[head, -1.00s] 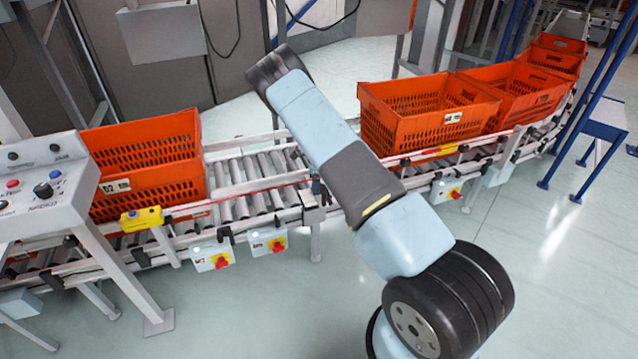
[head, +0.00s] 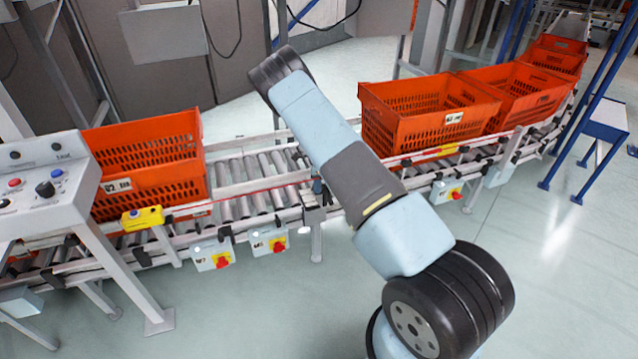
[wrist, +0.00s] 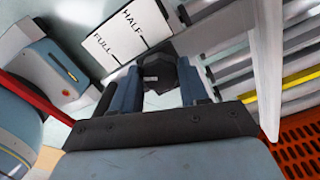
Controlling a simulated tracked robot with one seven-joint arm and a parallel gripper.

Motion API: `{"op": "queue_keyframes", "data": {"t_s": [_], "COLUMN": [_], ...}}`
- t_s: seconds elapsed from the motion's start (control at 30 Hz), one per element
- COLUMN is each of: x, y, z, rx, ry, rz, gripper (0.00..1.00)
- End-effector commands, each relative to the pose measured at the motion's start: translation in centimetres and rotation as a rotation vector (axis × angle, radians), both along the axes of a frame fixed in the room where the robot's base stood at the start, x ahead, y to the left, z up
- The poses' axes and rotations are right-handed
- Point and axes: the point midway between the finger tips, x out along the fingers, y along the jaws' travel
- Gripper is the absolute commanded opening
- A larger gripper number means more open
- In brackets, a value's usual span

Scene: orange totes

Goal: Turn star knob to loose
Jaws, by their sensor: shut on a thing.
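The star knob (wrist: 153,79) is a dark, faceted knob in the upper middle of the wrist view. My gripper (wrist: 159,74) is shut on it, with one blue-grey finger on either side. A white label plate (wrist: 122,34) marked HALF and FULL lies just beyond the knob, with black lines beside the words. Part of the knob is hidden between the fingers, and I cannot read its setting. In the head view my arm reaches over the conveyor's near rail and hides most of the gripper and the knob.
The roller conveyor (head: 239,206) runs across the head view. An orange tote (head: 150,190) stands on its left, and several more (head: 420,125) stand on its right. A control console (head: 40,200) is at far left. Grey switch boxes with red knobs (head: 222,262) hang below the rail. The front floor is clear.

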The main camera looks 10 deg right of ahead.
Motion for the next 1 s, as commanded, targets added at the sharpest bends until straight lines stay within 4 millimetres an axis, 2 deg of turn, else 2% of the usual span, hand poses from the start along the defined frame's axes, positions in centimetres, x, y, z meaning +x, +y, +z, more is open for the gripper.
{"op": "queue_keyframes", "data": {"t_s": [0.03, 0.43, 1.0], "x": [0.3, 0.42, 0.5], "y": [-0.57, -0.13, 0.21], "z": [0.2, 0.29, 0.4], "rx": [-0.011, -0.012, -0.011], "ry": [-0.009, -0.013, -0.017], "rz": [-0.008, 0.113, 0.633], "gripper": [0.14, 0.14, 0.14]}}
